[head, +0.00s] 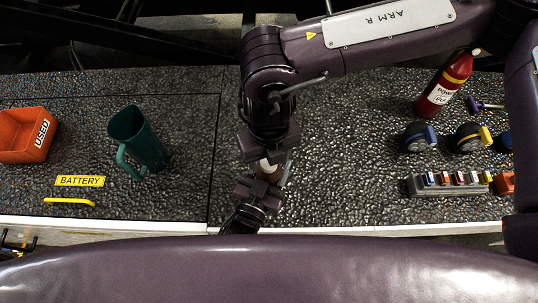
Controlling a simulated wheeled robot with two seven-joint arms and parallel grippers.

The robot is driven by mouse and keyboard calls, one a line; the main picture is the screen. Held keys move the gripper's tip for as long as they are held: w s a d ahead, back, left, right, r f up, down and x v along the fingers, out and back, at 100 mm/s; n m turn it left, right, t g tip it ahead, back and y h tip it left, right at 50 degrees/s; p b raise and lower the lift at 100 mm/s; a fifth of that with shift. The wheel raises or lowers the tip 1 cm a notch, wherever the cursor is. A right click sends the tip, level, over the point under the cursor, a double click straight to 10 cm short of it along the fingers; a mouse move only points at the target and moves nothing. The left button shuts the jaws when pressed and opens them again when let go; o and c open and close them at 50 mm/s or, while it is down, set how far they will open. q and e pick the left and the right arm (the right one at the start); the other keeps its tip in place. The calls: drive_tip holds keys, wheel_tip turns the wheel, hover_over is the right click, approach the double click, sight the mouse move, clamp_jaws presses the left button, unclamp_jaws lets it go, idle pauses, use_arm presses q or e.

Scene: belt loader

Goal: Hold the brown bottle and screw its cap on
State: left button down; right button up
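A small part of what seems to be the brown bottle (269,173) shows near the middle of the bench's front, in the gap between my two grippers. Most of it is hidden, and I cannot make out its cap. My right gripper (271,151) points down from above and behind, at the bottle's top. My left gripper (262,186) is at the bottle from the front edge, low and close against it. The fingers of both are dark and overlapped, so I cannot tell whether either is shut on the bottle or cap.
A red bottle (449,83), round dark items (419,137) and a grey block (419,188) are right. Bench between is mostly clear.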

wheel_tip(320, 180, up, 12)
drive_tip(key=shift+f, duration=0.15)
idle(0.3)
use_arm(q)
drive_tip(key=c, duration=0.5)
unclamp_jaws()
drive_tip(key=shift+s, duration=0.1)
drive_tip(key=b+v, duration=0.2)
drive_tip(key=v, duration=0.5)
drive_tip(key=shift+s+a, duration=0.15)
drive_tip(key=shift+s, duration=0.1)
use_arm(e)
wheel_tip(320, 180, down, 2)
drive_tip(key=shift+f, duration=0.15)
